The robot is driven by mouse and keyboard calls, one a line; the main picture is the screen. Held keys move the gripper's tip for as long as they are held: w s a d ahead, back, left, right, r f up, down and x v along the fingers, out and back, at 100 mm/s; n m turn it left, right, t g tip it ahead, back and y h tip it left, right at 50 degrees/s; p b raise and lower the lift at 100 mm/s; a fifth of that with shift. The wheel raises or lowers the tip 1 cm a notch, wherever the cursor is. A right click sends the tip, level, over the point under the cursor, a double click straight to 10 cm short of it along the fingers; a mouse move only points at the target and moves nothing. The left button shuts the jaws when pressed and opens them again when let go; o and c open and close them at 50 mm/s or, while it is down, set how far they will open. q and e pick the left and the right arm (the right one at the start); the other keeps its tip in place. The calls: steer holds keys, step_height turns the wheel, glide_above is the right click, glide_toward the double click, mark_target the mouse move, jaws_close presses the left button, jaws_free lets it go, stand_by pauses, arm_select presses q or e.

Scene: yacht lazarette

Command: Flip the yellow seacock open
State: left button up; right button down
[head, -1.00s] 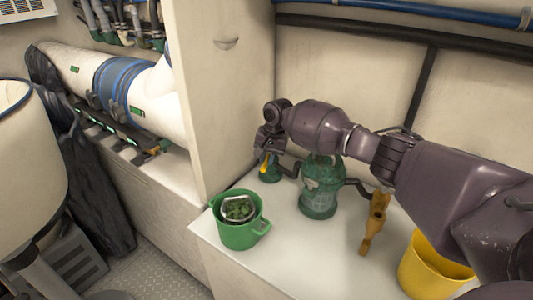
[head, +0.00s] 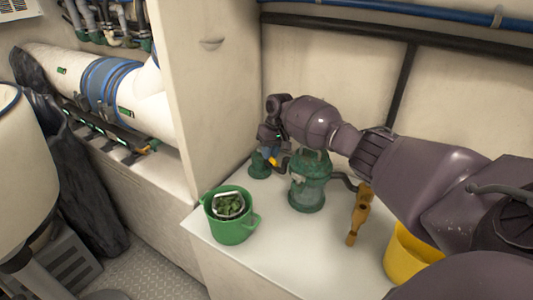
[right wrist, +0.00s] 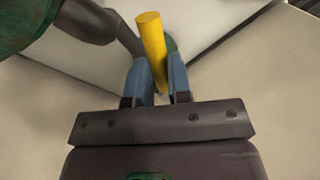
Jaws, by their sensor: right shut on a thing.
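The yellow seacock handle (head: 273,160) sits at the small green seacock body (head: 259,166) at the back left of the white counter. It slants down toward the right in the head view. My right gripper (head: 269,150) is shut on the handle. In the right wrist view the yellow handle (right wrist: 152,42) stands between the two blue-grey fingertips (right wrist: 162,80), its free end projecting past them. The gripper hides part of the handle and its joint with the body. My left gripper is in neither view.
A green strainer housing (head: 307,190) with dark pipes stands just right of the seacock. A partition (head: 222,120) rises close on the left.

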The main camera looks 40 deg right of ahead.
steer(key=shift+d+f, duration=0.1)
stand_by(0.5)
steer(key=c, duration=1.1)
jaws_free()
steer(key=shift+o, duration=0.2)
steer(key=shift+r, duration=0.2)
steer(key=shift+d+r, duration=0.1)
steer(key=shift+r, duration=0.2)
step_height(320, 180, up, 10)
steer(key=d+p, duration=0.2)
steer(key=shift+s, duration=0.15)
steer(key=shift+f, duration=0.15)
